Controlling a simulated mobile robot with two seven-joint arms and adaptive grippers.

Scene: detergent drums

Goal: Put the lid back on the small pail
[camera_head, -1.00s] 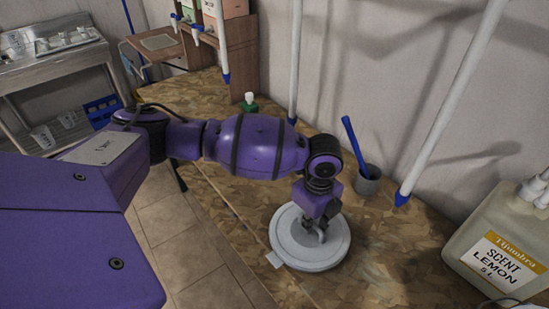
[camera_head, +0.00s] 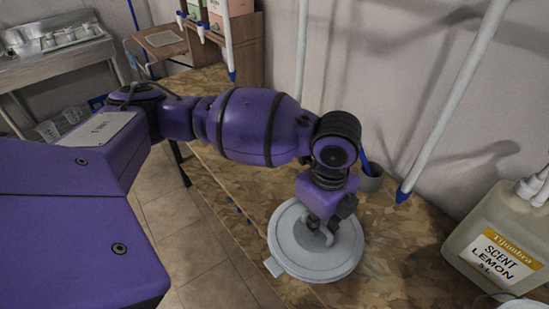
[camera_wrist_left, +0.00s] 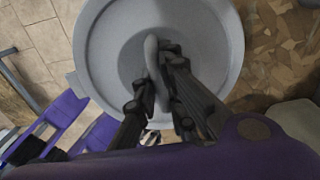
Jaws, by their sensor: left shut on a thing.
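The lid (camera_head: 290,258) is a round light grey disc with a raised rim, a small tab at its left edge and a loop handle. My left gripper (camera_head: 325,234) is above its middle, shut on the handle. In the left wrist view the fingers (camera_wrist_left: 157,82) close around the handle (camera_wrist_left: 151,52), and the lid (camera_wrist_left: 215,50) fills the upper middle. The lid looks roughly level and raised off the bench. I cannot make out a pail; anything right under the lid is hidden. My right gripper does not show.
The flecked board bench (camera_head: 405,265) is clear right of the lid. A lemon detergent jug (camera_head: 500,242) stands at far right. A small grey cup (camera_head: 371,182) with a blue-handled tool stands behind the lid. White blue-tipped poles (camera_head: 455,105) slant down at the back.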

